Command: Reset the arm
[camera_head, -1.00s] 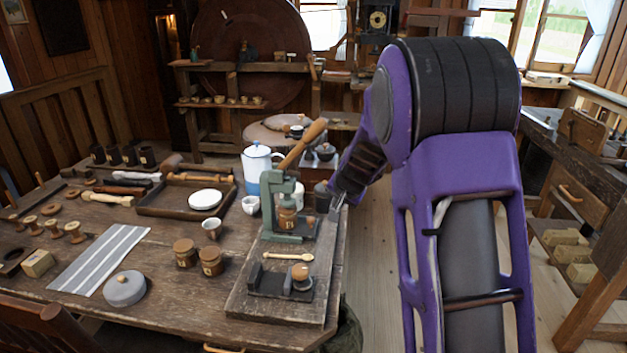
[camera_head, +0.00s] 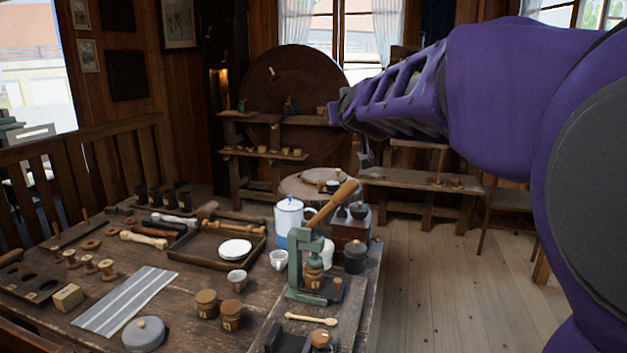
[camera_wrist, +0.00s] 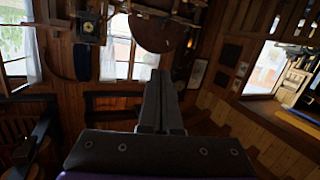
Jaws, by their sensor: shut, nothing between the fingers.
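My gripper (camera_wrist: 160,85) shows in the wrist view with its two fingers together and nothing between them. It points out into the room, toward the wall with windows. In the head view my purple arm reaches in from the right edge, raised above the table's right side, and my gripper (camera_head: 366,155) hangs small at its far end, clear of the things on the table. The wooden table (camera_head: 60,235) fills the lower left of the head view.
A green lever press (camera_head: 306,262) with a wooden handle stands at the table's right side. Near it are a white-and-blue pot (camera_head: 289,218), lidded jars (camera_head: 207,304), a tray (camera_head: 190,258) and a striped cloth (camera_head: 125,302). Bare floor (camera_head: 440,270) lies to the right.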

